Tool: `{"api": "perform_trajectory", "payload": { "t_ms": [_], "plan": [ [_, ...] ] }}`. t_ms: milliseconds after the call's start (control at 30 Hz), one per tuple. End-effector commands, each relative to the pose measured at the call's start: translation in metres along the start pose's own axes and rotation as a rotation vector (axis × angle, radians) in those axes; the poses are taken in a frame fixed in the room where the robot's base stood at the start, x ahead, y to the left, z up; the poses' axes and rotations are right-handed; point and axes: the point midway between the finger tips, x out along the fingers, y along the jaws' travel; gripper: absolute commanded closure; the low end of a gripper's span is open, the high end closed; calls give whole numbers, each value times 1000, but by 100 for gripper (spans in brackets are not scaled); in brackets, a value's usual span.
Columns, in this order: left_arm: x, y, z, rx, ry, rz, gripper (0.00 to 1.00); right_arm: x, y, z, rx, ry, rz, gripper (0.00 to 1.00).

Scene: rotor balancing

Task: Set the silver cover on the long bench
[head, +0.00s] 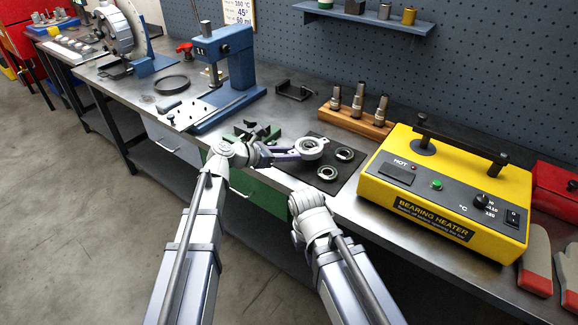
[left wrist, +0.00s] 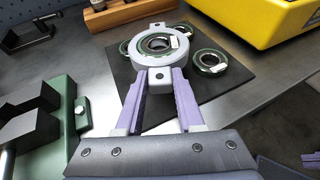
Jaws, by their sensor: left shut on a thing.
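The silver cover (head: 310,147) is a pale ring with small lugs. My left gripper (head: 291,154) is shut on one lug and holds the ring out over the dark mat on the long bench (head: 300,115). In the left wrist view both purple fingers (left wrist: 160,88) pinch the near lug of the cover (left wrist: 142,63). A bearing with a white tag shows through its opening; I cannot tell whether the cover touches it.
Bearings (head: 345,154) lie on the dark mat (head: 354,175). The yellow bearing heater (head: 440,195) stands to the right, a wooden block with metal parts (head: 356,122) behind. Green fixtures (head: 254,136) and a blue press (head: 235,75) are at left. Bare bench lies behind the green fixtures.

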Motion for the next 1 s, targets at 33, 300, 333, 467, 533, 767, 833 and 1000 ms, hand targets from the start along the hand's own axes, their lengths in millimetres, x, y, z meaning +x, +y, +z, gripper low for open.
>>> {"api": "perform_trajectory", "payload": {
  "t_ms": [33,300,333,467,533,767,833,1000],
  "plan": [
    [2,0,-4,-1,-3,0,100,5,0,0,0,0,0,100],
    [13,0,-32,-1,-3,0,100,35,-3,-2,0,0,0,100],
    [14,0,-34,-1,-3,0,100,37,-4,-2,0,0,0,100],
    [14,0,-33,-1,-3,0,100,36,-4,-2,0,0,0,100],
    [14,0,-32,-1,-3,0,100,35,-3,-2,0,0,0,100],
    [15,0,-36,-1,-3,0,100,39,-4,-2,0,0,0,100],
    [15,0,-35,0,0,0,57,38,-4,-2,0,0,0,100],
    [15,0,-35,0,0,0,38,38,-4,-2,0,0,0,100]
  ]
}}
